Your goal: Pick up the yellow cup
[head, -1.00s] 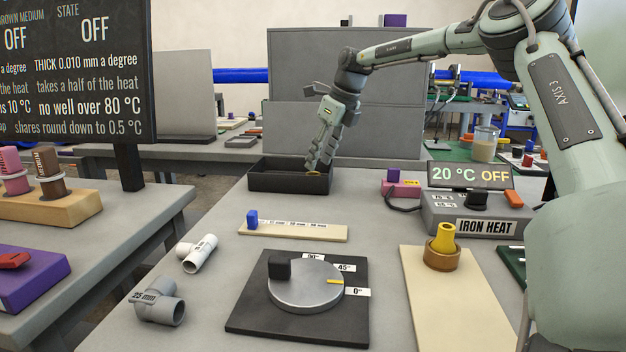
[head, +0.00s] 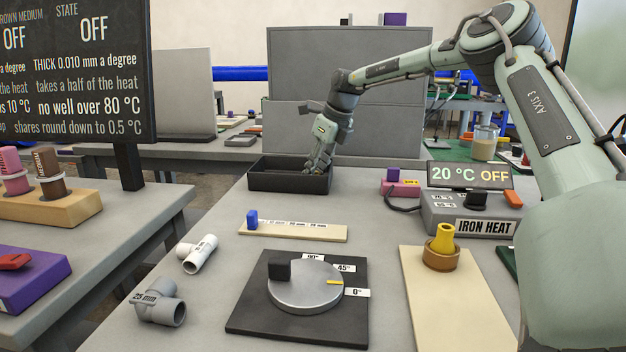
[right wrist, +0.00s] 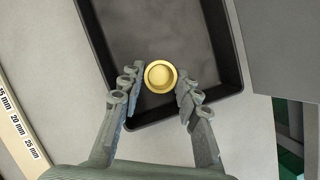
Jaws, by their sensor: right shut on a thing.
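The yellow cup (right wrist: 160,76) shows in the right wrist view as a round, gold-yellow rim seen from above, inside the black tray (right wrist: 228,60). My right gripper (right wrist: 159,79) is shut on it, one finger on either side. In the head view my right gripper (head: 319,168) reaches down into the black tray (head: 290,184), and the cup is hidden there by the fingers and the tray wall. My left gripper is not in view.
A yellow piece (head: 444,238) stands in a brown ring on a cream board. A black plate with a round dial (head: 305,287), grey pipe fittings (head: 160,306) and an iron heat box (head: 470,214) stand nearer.

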